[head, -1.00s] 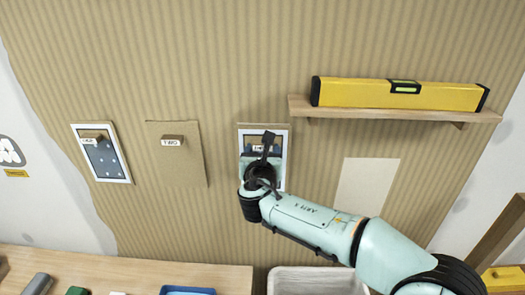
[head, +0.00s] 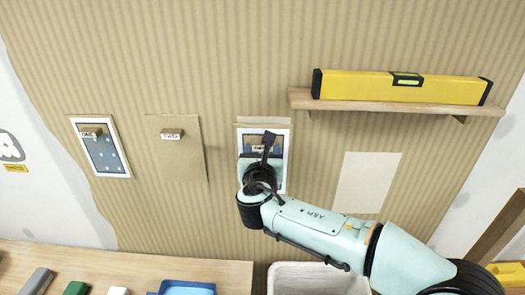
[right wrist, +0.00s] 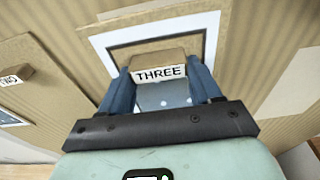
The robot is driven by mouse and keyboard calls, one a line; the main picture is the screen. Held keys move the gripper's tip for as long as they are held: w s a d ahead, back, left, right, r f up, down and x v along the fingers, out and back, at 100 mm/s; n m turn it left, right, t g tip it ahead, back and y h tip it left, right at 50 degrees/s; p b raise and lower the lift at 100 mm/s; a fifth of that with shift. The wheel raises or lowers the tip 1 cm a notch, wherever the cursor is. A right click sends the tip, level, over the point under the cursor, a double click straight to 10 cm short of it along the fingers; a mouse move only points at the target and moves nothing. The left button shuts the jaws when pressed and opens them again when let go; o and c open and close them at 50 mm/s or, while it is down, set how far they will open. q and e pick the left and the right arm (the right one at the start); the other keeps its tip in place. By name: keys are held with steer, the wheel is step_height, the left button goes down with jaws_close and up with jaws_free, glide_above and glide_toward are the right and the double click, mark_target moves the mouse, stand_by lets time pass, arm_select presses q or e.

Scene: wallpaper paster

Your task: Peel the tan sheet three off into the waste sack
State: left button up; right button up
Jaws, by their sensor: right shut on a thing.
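Panel three (head: 286,165) is on the wall right of centre in the head view. It shows a white-bordered blue dotted face, with a tan strip (head: 264,121) above it. In the right wrist view, tan material (right wrist: 222,32) surrounds the white border. A brown tab (right wrist: 157,58) marked THREE stands out from the panel. My right gripper (right wrist: 161,85) is shut on this tab, with one blue finger at each side; it covers much of the panel in the head view (head: 265,152). A pale open container (head: 310,270) below may be the waste sack; its inside is mostly hidden. My left gripper is not in view.
A tan sheet marked TWO (head: 176,165) hangs to the left. A white-framed dotted panel with a tab (head: 103,152) is further left. A shelf (head: 390,107) with a yellow level (head: 360,85) juts out at upper right. A bench (head: 130,262) with small items lies below.

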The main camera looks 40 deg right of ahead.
steer(key=shift+s, duration=0.1)
stand_by(0.3)
steer(key=f+b+v, duration=0.1)
steer(key=v, duration=0.6)
stand_by(0.5)
steer(key=shift+a, duration=0.1)
stand_by(0.5)
